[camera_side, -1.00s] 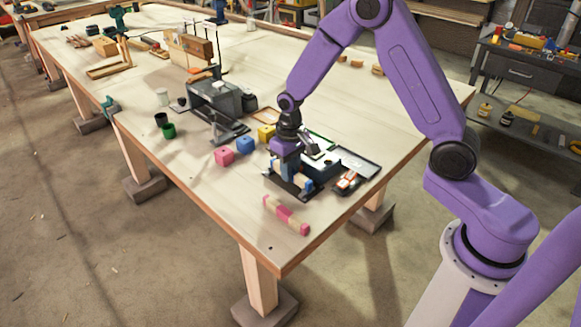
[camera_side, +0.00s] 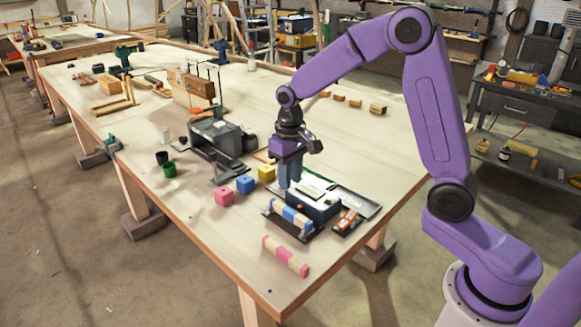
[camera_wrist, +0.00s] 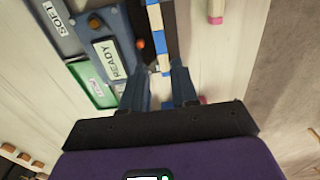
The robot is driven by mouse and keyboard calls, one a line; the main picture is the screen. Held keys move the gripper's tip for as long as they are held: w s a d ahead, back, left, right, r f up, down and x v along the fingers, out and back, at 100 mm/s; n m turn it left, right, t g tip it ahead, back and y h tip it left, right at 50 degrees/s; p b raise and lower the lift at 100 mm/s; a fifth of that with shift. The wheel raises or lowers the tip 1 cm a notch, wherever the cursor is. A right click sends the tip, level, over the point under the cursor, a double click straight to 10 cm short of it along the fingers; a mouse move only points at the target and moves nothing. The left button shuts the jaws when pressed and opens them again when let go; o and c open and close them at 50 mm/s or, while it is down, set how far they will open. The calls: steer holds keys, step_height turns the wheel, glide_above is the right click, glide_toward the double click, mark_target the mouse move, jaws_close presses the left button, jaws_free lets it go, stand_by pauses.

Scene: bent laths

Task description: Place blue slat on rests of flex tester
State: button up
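The blue slat (camera_side: 291,214), banded blue and pale wood, lies across the front of the flex tester (camera_side: 318,209), apparently on its rests; the exact contact is too small to tell. It also shows in the wrist view (camera_wrist: 157,37), beside the tester's panel (camera_wrist: 112,55), which reads READY. My gripper (camera_side: 289,184) is above and behind the slat, pointing down. A pink-and-wood slat (camera_side: 285,256) lies on the table in front of the tester.
Pink (camera_side: 224,197), blue (camera_side: 245,184) and yellow (camera_side: 266,172) cubes sit left of the tester. A grey machine (camera_side: 217,137) and small cups (camera_side: 169,169) stand farther back left. The table's front edge is close to the pink slat.

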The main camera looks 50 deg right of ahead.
steer(key=shift+s+r, duration=0.1)
steer(key=shift+r, duration=1.05)
steer(key=s+a+r+n, duration=0.1)
steer(key=s+n, duration=1.1)
steer(key=s, duration=1.8)
steer(key=shift+s+a+r+n, duration=0.15)
steer(key=shift+s+a+n, duration=0.15)
steer(key=shift+a, duration=0.1)
